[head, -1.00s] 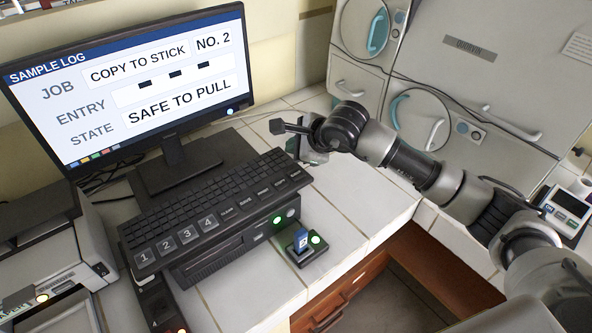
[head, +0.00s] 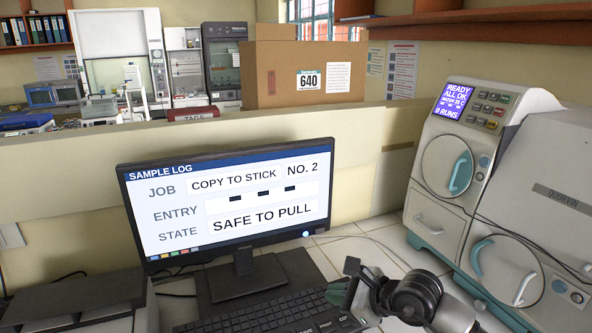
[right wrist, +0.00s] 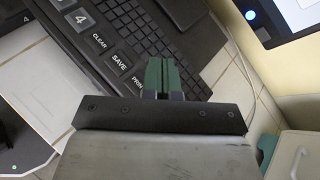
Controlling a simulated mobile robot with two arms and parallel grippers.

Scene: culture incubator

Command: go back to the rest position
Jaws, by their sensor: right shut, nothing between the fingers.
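My right gripper (head: 342,288) is over the right end of the dark keyboard (head: 285,318), at the bottom of the head view. In the right wrist view its green fingers (right wrist: 161,72) are together with nothing between them, above or beside the keyboard (right wrist: 140,30). My right arm comes in from the lower right. My left gripper is not in view. The monitor (head: 232,205) stands behind the keyboard and reads "COPY TO STICK", "NO. 2" and "SAFE TO PULL".
White incubator units (head: 500,200) stand at the right, one with a lit "READY ALL OK" panel (head: 459,99). A low partition (head: 80,175) runs behind the monitor, with a cardboard box (head: 303,75) beyond it. White tiled counter (head: 385,236) is free between monitor and incubators.

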